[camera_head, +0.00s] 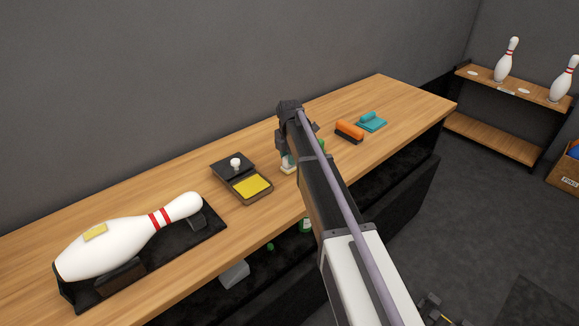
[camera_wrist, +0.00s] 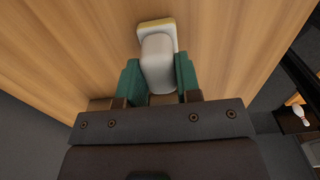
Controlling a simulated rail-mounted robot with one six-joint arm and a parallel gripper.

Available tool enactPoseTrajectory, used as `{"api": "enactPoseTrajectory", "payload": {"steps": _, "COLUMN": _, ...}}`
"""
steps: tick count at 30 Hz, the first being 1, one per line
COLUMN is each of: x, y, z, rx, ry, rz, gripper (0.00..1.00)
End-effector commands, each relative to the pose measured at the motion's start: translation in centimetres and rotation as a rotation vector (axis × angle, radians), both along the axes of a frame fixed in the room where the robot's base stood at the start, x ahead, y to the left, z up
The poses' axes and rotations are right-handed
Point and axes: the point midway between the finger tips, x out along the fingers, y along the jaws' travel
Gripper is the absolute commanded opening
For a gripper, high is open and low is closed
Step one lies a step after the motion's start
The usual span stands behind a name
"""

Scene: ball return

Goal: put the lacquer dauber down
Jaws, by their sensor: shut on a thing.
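The lacquer dauber is a white block-like handle (camera_wrist: 156,62) with a wider head that has a pale yellow edge. In the wrist view it sits between the two green fingers of my gripper (camera_wrist: 158,78), which is shut on it. In the head view only a small part of the dauber (camera_head: 287,168) shows beside my arm, over the wooden bench (camera_head: 385,95); the rest is hidden. It is low at the bench top, but I cannot tell whether it touches.
A black tray (camera_head: 259,198) with a yellow pad and a white-knobbed lid is left of my gripper. A white pin (camera_head: 120,243) with a yellow patch lies in a black cradle further left. An orange brush (camera_head: 349,130) and teal cloth (camera_head: 371,121) lie to the right.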

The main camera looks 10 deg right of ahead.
Motion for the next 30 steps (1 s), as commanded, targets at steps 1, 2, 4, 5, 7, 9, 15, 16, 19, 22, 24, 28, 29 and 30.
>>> {"api": "enactPoseTrajectory", "payload": {"steps": 1, "x": 0.0, "y": 0.0, "z": -0.3, "rx": 0.0, "ry": 0.0, "rz": 0.0, "gripper": 0.12}}
{"api": "enactPoseTrajectory", "payload": {"steps": 2, "x": 0.0, "y": 0.0, "z": -0.1, "rx": 0.0, "ry": 0.0, "rz": 0.0, "gripper": 0.12}}
{"api": "enactPoseTrajectory", "payload": {"steps": 4, "x": 0.0, "y": 0.0, "z": 0.1, "rx": 0.0, "ry": 0.0, "rz": 0.0, "gripper": 0.12}}
{"api": "enactPoseTrajectory", "payload": {"steps": 5, "x": 0.0, "y": 0.0, "z": 0.1, "rx": 0.0, "ry": 0.0, "rz": 0.0, "gripper": 0.12}}
{"api": "enactPoseTrajectory", "payload": {"steps": 7, "x": 0.0, "y": 0.0, "z": 0.0, "rx": 0.0, "ry": 0.0, "rz": 0.0, "gripper": 0.12}}
{"api": "enactPoseTrajectory", "payload": {"steps": 9, "x": 0.0, "y": 0.0, "z": -0.4, "rx": 0.0, "ry": 0.0, "rz": 0.0, "gripper": 0.12}}
{"api": "enactPoseTrajectory", "payload": {"steps": 15, "x": 0.0, "y": 0.0, "z": -0.4, "rx": 0.0, "ry": 0.0, "rz": 0.0, "gripper": 0.44}}
{"api": "enactPoseTrajectory", "payload": {"steps": 16, "x": 0.0, "y": 0.0, "z": -0.4, "rx": 0.0, "ry": 0.0, "rz": 0.0, "gripper": 0.47}}
{"api": "enactPoseTrajectory", "payload": {"steps": 19, "x": 0.0, "y": 0.0, "z": -0.4, "rx": 0.0, "ry": 0.0, "rz": 0.0, "gripper": 0.56}}
{"api": "enactPoseTrajectory", "payload": {"steps": 22, "x": 0.0, "y": 0.0, "z": -0.4, "rx": 0.0, "ry": 0.0, "rz": 0.0, "gripper": 0.57}}
{"api": "enactPoseTrajectory", "payload": {"steps": 24, "x": 0.0, "y": 0.0, "z": -0.4, "rx": 0.0, "ry": 0.0, "rz": 0.0, "gripper": 0.57}}
{"api": "enactPoseTrajectory", "payload": {"steps": 28, "x": 0.0, "y": 0.0, "z": 0.0, "rx": 0.0, "ry": 0.0, "rz": 0.0, "gripper": 0.57}}
{"api": "enactPoseTrajectory", "payload": {"steps": 29, "x": 0.0, "y": 0.0, "z": 0.3, "rx": 0.0, "ry": 0.0, "rz": 0.0, "gripper": 0.57}}
{"api": "enactPoseTrajectory", "payload": {"steps": 30, "x": 0.0, "y": 0.0, "z": 0.8, "rx": 0.0, "ry": 0.0, "rz": 0.0, "gripper": 0.57}}
